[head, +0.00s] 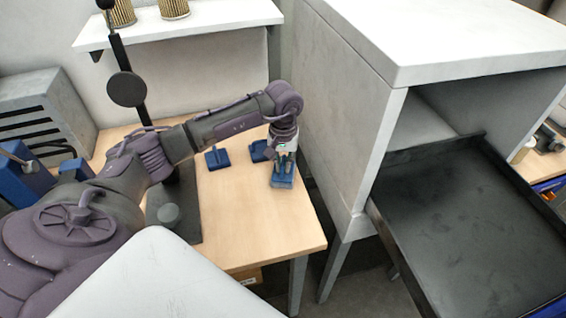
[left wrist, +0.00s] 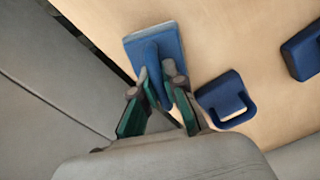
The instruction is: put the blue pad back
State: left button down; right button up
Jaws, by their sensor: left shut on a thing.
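My left gripper (head: 284,168) is shut on a blue pad (head: 283,183) near the right edge of the wooden table. In the left wrist view the fingers (left wrist: 160,86) close on the upright ridge of this blue pad (left wrist: 140,44), whose flat plate extends beyond them. I cannot tell whether the pad touches the table or hangs just above it. A blue piece with a loop-like opening (left wrist: 227,98) lies beside the gripper; it also shows in the head view (head: 258,151). Another blue piece (head: 217,158) lies farther left; it shows partly in the wrist view (left wrist: 304,50). My right gripper is out of view.
The wooden table (head: 245,225) is clear toward its front. A grey cabinet (head: 345,110) stands close to its right, with a black tray (head: 470,230) extending from it. A white shelf (head: 215,28) holds ribbed cartridges (head: 174,9). A grey vented box (head: 45,110) stands left.

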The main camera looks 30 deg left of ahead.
aim_at(283, 162)
pick_arm(q)
jog(key=shift+f, duration=0.1)
jog(key=c, duration=1.7)
grip_release()
jog(key=o, duration=0.5)
jog(key=shift+c, duration=0.2)
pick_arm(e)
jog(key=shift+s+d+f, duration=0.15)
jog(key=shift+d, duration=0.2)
